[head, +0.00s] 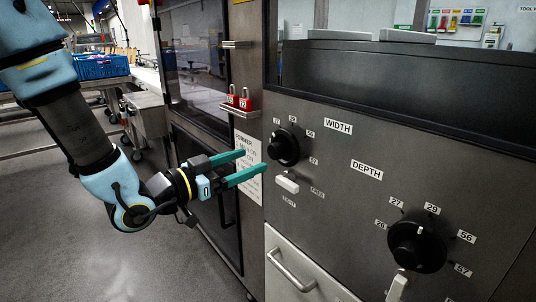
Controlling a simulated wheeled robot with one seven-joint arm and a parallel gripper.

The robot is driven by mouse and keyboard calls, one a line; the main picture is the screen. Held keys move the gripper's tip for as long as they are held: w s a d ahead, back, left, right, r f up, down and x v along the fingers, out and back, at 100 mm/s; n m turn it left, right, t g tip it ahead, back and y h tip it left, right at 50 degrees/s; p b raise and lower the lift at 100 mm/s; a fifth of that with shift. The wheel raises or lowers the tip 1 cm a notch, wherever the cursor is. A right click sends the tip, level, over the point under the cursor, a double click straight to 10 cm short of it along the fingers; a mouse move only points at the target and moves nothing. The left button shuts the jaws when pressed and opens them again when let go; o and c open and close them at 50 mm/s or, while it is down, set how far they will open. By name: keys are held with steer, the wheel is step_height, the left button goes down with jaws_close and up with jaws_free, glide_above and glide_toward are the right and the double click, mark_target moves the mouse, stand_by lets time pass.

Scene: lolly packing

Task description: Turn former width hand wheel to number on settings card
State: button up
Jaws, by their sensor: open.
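The width hand wheel (284,148) is a round black knob on the dark machine panel, beside the WIDTH label (338,127). Small number tags ring it, too small to read surely. A white lever (287,184) sits just below it. The settings card (248,165) is a white sheet headed FORMER, left of the wheel; my gripper hides part of it and its lines are not readable. My gripper (256,162) has two green fingers, open and empty, pointing right toward the wheel. The fingertips are left of the wheel and appear apart from it.
A second black wheel (418,243) with tags such as 27 and 29 sits lower right, near the DEPTH label (366,170). A drawer handle (290,272) juts out below. Open floor (60,230) lies left.

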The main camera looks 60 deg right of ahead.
mark_target(272, 152)
steer(key=p+x, duration=0.1)
steer(key=x, duration=0.5)
steer(key=shift+d, duration=0.4)
jaws_close()
